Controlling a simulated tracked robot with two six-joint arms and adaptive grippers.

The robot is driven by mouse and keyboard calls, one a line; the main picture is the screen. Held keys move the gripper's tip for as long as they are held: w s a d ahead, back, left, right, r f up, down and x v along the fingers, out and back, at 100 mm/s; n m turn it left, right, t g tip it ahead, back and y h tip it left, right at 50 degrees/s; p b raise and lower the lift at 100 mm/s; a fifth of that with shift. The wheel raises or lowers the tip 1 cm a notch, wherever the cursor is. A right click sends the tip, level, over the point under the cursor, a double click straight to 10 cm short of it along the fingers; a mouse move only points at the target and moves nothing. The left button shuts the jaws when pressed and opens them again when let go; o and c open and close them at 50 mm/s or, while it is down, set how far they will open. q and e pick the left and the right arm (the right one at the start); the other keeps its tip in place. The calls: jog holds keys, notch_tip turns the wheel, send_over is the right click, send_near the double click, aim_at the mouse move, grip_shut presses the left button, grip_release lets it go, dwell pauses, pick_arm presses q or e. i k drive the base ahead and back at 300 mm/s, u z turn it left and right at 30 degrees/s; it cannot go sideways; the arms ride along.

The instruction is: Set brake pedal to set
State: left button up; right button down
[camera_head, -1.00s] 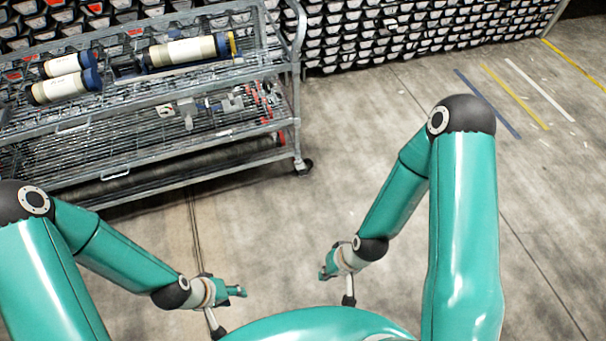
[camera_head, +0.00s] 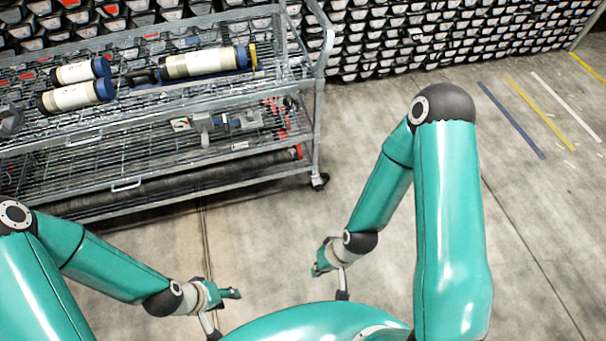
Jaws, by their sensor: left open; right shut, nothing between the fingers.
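A grey wire-shelf cart (camera_head: 318,110) stands at the left and centre. A dark caster (camera_head: 319,181) shows under its near right corner post. A brake pedal cannot be made out on it at this size. My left gripper (camera_head: 232,294) hangs low in front of the cart, open and empty, apart from it. My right gripper (camera_head: 317,270) is below the caster in the picture, shut with nothing in it, and apart from the cart. The fingers of both are small in view.
Core liner tubes with blue ends (camera_head: 205,62) lie on the cart's top shelf. A grey tool (camera_head: 212,128) lies on the middle shelf. A rack of bins (camera_head: 430,40) lines the back wall. The floor at the right is clear, with blue, yellow and white stripes (camera_head: 510,120).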

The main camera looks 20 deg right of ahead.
aim_at(318, 187)
jog(key=u, duration=0.15)
jog(key=i, duration=1.3)
jog(key=z, duration=0.35)
